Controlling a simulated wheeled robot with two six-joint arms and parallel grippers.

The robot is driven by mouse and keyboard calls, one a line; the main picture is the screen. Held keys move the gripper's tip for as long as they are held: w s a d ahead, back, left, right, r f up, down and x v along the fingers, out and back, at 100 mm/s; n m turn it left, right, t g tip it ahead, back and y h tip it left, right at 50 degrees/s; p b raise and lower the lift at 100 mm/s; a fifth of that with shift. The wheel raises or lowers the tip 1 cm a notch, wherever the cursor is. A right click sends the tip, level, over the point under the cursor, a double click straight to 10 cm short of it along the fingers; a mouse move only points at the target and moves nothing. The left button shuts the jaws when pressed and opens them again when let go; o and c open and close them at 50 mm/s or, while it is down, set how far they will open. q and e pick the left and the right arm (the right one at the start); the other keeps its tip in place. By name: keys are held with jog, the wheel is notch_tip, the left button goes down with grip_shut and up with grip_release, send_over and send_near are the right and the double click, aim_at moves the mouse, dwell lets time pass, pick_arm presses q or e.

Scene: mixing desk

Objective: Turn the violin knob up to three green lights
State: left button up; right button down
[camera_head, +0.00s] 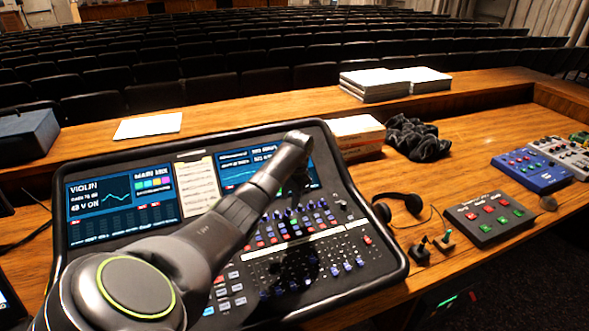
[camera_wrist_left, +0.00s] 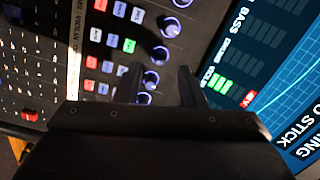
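The mixing desk (camera_head: 375,262) is a black console with two screens, rows of small knobs and coloured buttons. My left arm reaches across it, and my left gripper (camera_head: 298,180) is low over the upper right part of the controls. In the left wrist view its two dark fingers (camera_wrist_left: 160,72) are apart. A purple-lit knob (camera_wrist_left: 151,79) shows between them, nearer the left finger, with a clear gap on the right. I cannot tell which knob is the violin's. On the screen (camera_wrist_left: 285,75), green bars, seemingly three, show beside a VIOLIN label and a red 48V mark.
Headphones (camera_head: 398,206), a small button box (camera_head: 487,218) and a blue pedal (camera_head: 532,171) lie to the right. Paper stacks (camera_head: 375,84) lie on the ledge.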

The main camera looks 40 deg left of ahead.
pick_arm(q)
notch_tip(320, 180, up, 14)
jog(key=d+p, duration=0.1)
jog(key=d, duration=0.1)
jog(key=shift+f+p, duration=0.25)
jog(key=shift+p, duration=0.05)
jog(key=shift+w, duration=0.15)
